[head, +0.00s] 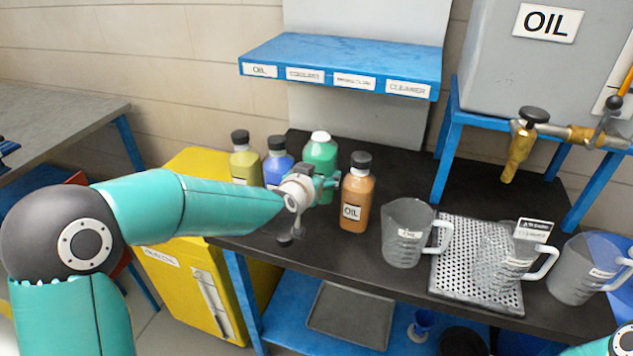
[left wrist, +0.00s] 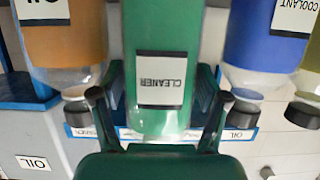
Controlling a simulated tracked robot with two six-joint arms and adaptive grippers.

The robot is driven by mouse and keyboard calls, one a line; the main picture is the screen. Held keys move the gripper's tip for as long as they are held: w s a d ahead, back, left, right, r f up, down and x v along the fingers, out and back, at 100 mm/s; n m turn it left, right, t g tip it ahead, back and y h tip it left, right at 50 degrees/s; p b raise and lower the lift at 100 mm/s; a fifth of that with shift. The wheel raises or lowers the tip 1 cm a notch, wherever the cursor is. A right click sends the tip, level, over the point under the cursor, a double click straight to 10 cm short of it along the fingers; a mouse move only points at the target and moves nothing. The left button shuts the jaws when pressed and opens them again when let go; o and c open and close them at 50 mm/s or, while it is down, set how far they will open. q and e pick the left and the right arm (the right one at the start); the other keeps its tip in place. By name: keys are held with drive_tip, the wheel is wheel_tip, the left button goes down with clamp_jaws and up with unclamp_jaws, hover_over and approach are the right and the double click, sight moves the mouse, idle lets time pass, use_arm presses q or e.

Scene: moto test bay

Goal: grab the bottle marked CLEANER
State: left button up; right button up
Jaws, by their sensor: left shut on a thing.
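The green bottle marked CLEANER (head: 320,150) with a white cap stands on the dark bench top in the head view, behind my left gripper (head: 322,186). In the left wrist view, which is upside down, the bottle (left wrist: 162,35) fills the middle with its CLEANER label readable. The fingers of my left gripper (left wrist: 160,98) lie on both sides of it, shut on it. The gripper hides its lower part in the head view. My right gripper is not in view.
An orange OIL bottle (head: 357,195) stands close at right. A blue bottle (head: 277,164) and an olive bottle (head: 244,162) stand at left. Clear jugs (head: 405,235) and a perforated tray (head: 450,265) are further right. A blue shelf (head: 340,62) is above the bench.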

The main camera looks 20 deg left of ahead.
sight(318, 139)
use_arm(q)
wheel_tip(318, 139, up, 9)
drive_tip(key=p, duration=0.3)
drive_tip(key=shift+p, duration=0.4)
drive_tip(key=shift+r+p, duration=1.35)
drive_tip(key=shift+r, duration=0.85)
drive_tip(key=shift+r, duration=0.1)
